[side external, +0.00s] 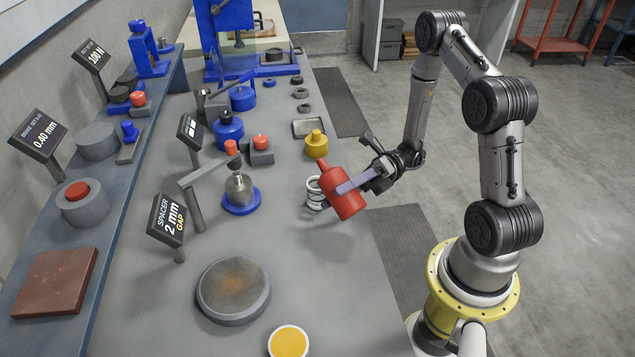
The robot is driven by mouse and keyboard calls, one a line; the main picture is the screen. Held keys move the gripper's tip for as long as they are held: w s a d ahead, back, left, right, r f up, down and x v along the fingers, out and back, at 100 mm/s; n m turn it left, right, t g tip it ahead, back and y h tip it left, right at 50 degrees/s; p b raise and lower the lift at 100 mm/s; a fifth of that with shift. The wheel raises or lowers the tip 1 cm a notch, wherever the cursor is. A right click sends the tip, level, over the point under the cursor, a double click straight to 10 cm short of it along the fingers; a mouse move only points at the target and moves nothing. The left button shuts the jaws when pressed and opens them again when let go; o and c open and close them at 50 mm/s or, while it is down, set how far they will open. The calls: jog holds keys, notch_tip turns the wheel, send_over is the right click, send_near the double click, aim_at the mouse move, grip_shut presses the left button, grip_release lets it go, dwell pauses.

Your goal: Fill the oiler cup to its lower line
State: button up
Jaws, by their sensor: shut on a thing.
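My gripper (350,186) is shut on a red bottle (346,203) above the right side of the bench. The bottle is tilted, its narrow neck pointing up and left and its wide base down and right. I cannot tell for certain which thing is the oiler cup. A small metal vessel (239,188) stands upright on a blue round base left of the bottle, with a grey arm and a red knob above it. A round white-rimmed cup with a yellow-orange face (289,342) is at the front edge of the picture. No level line can be made out.
A white coil spring (314,190) stands just behind the red bottle. A yellow bottle-shaped piece (316,143) is farther back. A "SPACER 2 mm GAP" sign (168,222) and a round grey plate (233,290) are at left. The bench right of the plate is clear.

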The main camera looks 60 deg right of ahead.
jog(key=shift+s+f+m, duration=0.15)
jog(key=shift+s+m, duration=0.05)
jog(key=shift+m, duration=0.9)
dwell(1.6)
jog(key=shift+r+m+t, duration=0.3)
jog(key=shift+r+m, duration=0.35)
jog(key=shift+m, duration=0.25)
dwell(1.6)
jog(key=shift+f+m, duration=0.1)
jog(key=shift+m, duration=0.3)
dwell(1.4)
jog(key=shift+f+n, duration=0.1)
jog(key=shift+n, duration=0.6)
jog(key=shift+w+f+n, duration=0.1)
jog(key=shift+f+n, duration=0.35)
jog(key=shift+n, duration=0.55)
jog(key=shift+w+r+n, duration=0.1)
jog(key=shift+r+n, duration=0.05)
jog(key=shift+n, duration=0.55)
